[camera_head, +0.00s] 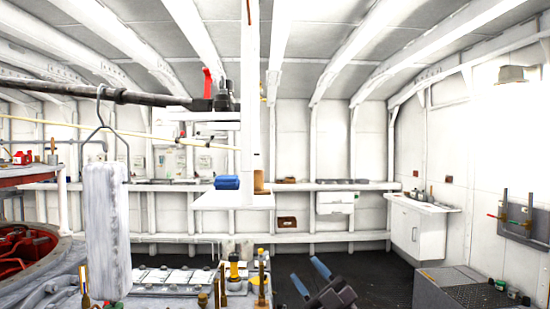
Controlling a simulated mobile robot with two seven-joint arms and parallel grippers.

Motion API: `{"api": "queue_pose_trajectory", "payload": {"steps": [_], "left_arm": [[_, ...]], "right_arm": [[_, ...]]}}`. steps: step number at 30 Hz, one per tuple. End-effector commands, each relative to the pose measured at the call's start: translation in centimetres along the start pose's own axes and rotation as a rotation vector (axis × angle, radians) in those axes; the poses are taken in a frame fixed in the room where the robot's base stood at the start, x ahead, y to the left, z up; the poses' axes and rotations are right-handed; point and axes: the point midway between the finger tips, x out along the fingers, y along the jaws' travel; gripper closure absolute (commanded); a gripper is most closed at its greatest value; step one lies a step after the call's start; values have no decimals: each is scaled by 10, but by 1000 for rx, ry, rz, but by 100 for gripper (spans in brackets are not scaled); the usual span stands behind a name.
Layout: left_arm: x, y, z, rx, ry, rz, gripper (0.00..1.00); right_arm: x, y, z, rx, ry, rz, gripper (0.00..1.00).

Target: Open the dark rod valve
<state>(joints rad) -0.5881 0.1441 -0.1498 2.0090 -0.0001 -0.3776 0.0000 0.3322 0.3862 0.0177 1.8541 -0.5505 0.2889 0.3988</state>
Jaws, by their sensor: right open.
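A dark rod (140,97) runs across the upper left, slightly downward to the right. At its right end sits a dark valve body (222,97) close to a white post. A red handle (207,82) stands upright at this end. My right gripper (310,276) is at the bottom centre, with two blue fingertips spread apart and nothing between them. It is well below and to the right of the valve, apart from it. My left gripper is not in view.
A white post (250,120) rises beside the valve. A grey-white block (107,230) hangs from a hook at left. A blue item (227,182) lies on a white shelf (232,201). Several upright fittings, including a yellow-and-black one (234,268), stand left of my gripper. Dark floor (375,265) lies open behind it.

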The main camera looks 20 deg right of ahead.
Motion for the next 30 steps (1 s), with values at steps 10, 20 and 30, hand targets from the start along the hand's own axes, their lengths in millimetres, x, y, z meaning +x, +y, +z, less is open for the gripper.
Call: {"api": "queue_pose_trajectory", "payload": {"steps": [10, 20, 30], "left_arm": [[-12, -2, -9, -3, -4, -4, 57], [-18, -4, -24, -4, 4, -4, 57], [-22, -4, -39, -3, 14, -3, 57]], "right_arm": [[137, 86, -135, -242, 439, -95, 54], [217, 158, -279, -539, 742, -288, 54], [254, 238, -390, -867, 712, -624, 54]]}}
